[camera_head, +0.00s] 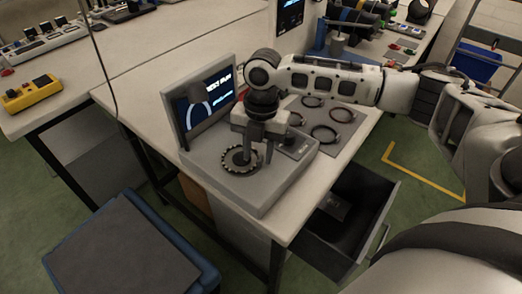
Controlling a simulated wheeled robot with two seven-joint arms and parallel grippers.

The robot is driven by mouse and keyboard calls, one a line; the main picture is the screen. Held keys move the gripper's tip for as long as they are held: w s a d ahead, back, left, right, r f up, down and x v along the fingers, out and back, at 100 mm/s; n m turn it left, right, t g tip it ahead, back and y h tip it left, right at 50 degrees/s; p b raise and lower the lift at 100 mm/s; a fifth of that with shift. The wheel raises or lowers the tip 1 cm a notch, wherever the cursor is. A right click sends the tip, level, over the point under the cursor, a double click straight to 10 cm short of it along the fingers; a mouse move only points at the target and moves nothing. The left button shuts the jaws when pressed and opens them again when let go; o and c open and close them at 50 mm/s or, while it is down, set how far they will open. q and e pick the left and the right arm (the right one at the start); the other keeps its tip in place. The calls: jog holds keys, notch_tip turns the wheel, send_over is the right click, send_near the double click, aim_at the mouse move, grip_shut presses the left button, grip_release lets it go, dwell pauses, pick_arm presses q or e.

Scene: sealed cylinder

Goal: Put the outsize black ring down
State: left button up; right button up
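A black ring (229,168) with a lighter, notched-looking rim lies flat, or nearly so, on top of the grey box-like device (218,180) in front of its screen. My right gripper (259,158) points down at the ring's right side, fingers apart with a gap between them. One finger appears over the ring's opening and the other outside its right edge; contact is too small to tell. Several other dark rings (341,114) lie on a grey mat (330,149) to the right. My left gripper is not in view.
A lit screen (208,98) stands at the device's back. An open dark drawer (342,222) juts out below the table's right side. A blue-edged bin with a dark top (120,250) stands on the floor front left. The white tabletop (135,92) left of the device is clear.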

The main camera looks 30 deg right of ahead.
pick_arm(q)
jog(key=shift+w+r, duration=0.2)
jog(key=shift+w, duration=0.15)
pick_arm(e)
notch_tip(320, 180, up, 12)
jog(key=d, duration=0.1)
jog(key=shift+w, duration=0.4)
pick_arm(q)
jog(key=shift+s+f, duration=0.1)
pick_arm(e)
jog(key=shift+d, duration=0.1)
